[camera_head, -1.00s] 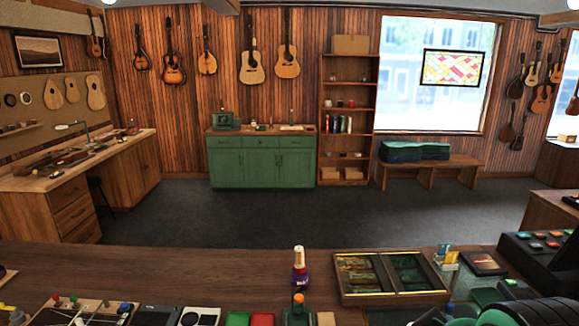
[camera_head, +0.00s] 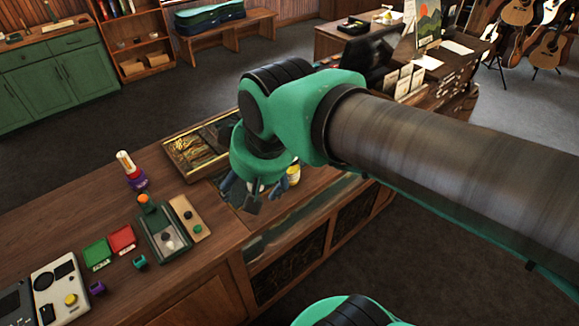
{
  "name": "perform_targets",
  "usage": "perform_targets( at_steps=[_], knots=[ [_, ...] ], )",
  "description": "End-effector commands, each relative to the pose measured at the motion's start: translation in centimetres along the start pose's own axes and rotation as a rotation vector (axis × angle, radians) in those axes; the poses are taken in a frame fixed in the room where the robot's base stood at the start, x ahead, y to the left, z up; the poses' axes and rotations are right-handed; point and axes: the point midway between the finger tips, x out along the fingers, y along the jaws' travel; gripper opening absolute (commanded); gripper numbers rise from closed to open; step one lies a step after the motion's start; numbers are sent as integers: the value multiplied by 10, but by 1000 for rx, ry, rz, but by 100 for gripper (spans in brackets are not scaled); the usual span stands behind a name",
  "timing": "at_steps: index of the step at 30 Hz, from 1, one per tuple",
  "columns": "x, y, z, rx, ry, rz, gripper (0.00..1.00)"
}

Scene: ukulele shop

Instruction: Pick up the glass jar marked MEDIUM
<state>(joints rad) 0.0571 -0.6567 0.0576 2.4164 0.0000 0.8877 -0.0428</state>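I cannot make out a glass jar marked MEDIUM in this view. A small yellow and white item (camera_head: 293,176) shows beside my gripper, partly hidden by my arm, and I cannot tell what it is. My gripper (camera_head: 254,196) hangs downward over the right part of the wooden counter (camera_head: 75,240), just right of the gold-framed display tray (camera_head: 180,163). Its fingers are small and partly hidden, so whether they are open or shut is unclear.
A white and purple bottle (camera_head: 131,170) stands left of the tray. A green device with an orange knob (camera_head: 160,228), a red box (camera_head: 122,240) and a green box (camera_head: 97,254) lie nearer. My arm hides much of the right side. Grey floor lies beyond the counter.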

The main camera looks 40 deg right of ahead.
Motion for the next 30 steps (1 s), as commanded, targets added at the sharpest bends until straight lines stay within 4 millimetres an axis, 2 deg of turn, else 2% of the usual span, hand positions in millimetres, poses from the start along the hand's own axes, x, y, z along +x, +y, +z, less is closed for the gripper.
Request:
perform_targets(
  at_steps=[6, 15, 21, 30],
  knots=[
    [18, 31, -46, 18, -76, 24, 74],
    [60, 86, -96, 40, -177, 43, 74],
    [96, 128, -117, 58, -244, 45, 74],
    [161, 197, -128, 86, -341, 35, 74]
  ],
)
